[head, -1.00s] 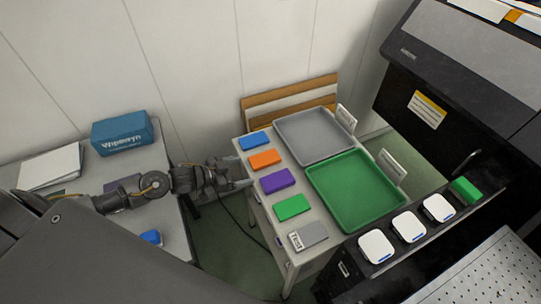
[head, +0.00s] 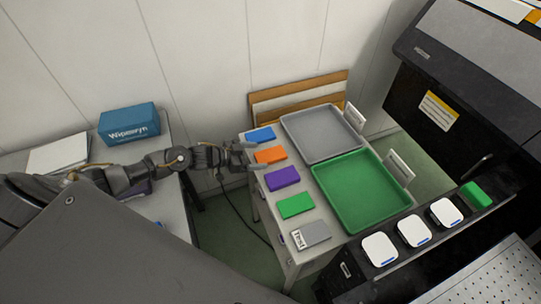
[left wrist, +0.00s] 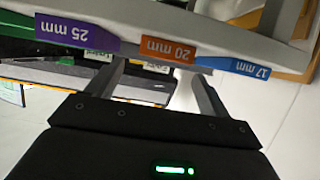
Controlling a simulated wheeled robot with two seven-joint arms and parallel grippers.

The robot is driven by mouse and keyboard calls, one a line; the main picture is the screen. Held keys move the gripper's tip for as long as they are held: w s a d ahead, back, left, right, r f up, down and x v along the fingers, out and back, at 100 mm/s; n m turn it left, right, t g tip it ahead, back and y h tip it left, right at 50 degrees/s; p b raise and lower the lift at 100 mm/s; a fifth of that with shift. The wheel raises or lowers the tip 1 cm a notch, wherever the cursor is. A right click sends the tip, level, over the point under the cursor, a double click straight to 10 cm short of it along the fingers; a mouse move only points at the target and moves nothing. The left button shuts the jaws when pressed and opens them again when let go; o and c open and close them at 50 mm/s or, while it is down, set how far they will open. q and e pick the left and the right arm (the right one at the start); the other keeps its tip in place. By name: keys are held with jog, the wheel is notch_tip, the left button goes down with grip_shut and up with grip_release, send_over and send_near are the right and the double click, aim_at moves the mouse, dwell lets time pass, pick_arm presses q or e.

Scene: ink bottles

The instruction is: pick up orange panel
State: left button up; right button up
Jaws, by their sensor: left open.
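The orange panel (head: 270,155) lies flat on the small white table (head: 293,259), between the blue panel (head: 260,135) and the purple panel (head: 282,178). In the left wrist view the orange panel (left wrist: 168,50) shows its edge marked "20 mm", with the purple one on its left and the blue one on its right. My left gripper (head: 253,156) is open at the table's left edge, beside the orange panel. In the left wrist view its two fingers (left wrist: 160,75) point at the orange panel's edge, with nothing between them. My right gripper is not in view.
A green panel (head: 296,205) and a grey panel (head: 311,235) lie nearer on the same table. A grey tray (head: 318,133) and a green tray (head: 355,195) stand to the right. A black machine (head: 470,100) rises at the far right.

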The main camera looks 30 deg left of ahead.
aim_at(269, 155)
pick_arm(q)
jog(key=p+x, duration=0.1)
jog(key=x, duration=0.3)
jog(key=shift+w+f, duration=0.2)
jog(key=shift+w, duration=0.05)
jog(key=shift+w+d+f, duration=0.2)
jog(key=shift+d, duration=0.05)
jog(key=shift+c, duration=1.3)
jog(key=c, duration=0.8)
jog(key=shift+r, duration=0.1)
